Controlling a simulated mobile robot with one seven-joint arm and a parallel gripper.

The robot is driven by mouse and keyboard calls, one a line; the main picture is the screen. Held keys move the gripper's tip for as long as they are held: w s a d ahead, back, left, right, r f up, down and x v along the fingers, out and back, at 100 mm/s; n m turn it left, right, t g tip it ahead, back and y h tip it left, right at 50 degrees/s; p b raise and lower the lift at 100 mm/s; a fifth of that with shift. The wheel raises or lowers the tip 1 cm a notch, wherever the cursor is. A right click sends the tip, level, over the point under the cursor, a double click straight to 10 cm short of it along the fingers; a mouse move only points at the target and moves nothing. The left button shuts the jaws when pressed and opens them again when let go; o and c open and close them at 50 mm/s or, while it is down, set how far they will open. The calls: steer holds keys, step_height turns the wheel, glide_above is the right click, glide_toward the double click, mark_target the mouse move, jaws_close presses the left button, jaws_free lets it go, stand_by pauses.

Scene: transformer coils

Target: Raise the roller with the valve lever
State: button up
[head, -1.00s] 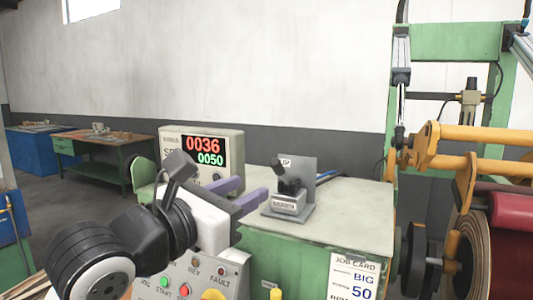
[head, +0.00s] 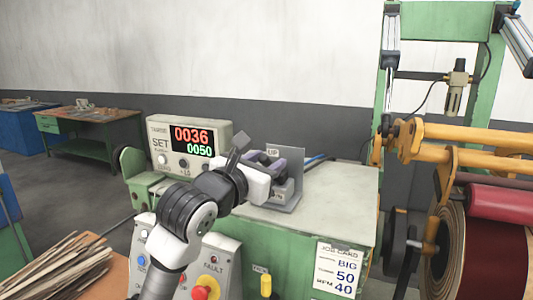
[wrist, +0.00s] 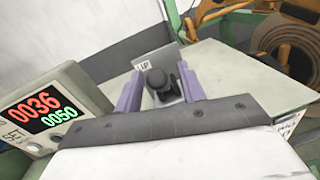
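The valve lever (wrist: 155,79) has a black knob and stands on a grey bracket marked UP (head: 290,205) on the green cabinet's top. In the wrist view the knob lies between the two purple fingers of my gripper (wrist: 159,74), with gaps showing at both sides. My gripper is open; whether a finger touches the lever is unclear. In the head view my gripper (head: 270,163) is at the bracket and hides most of the lever. The red roller (head: 502,206) is at the right, under orange arms, beside a large brown coil (head: 452,240).
A control box with a display (head: 190,143) stands on the cabinet left of the lever. The cabinet top (head: 335,190) is clear to the right. A panel with a red stop button (head: 203,290) is below my arm. A job card (head: 338,269) hangs on the cabinet front.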

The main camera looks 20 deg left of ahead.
steer(key=shift+w, duration=0.3)
jaws_close()
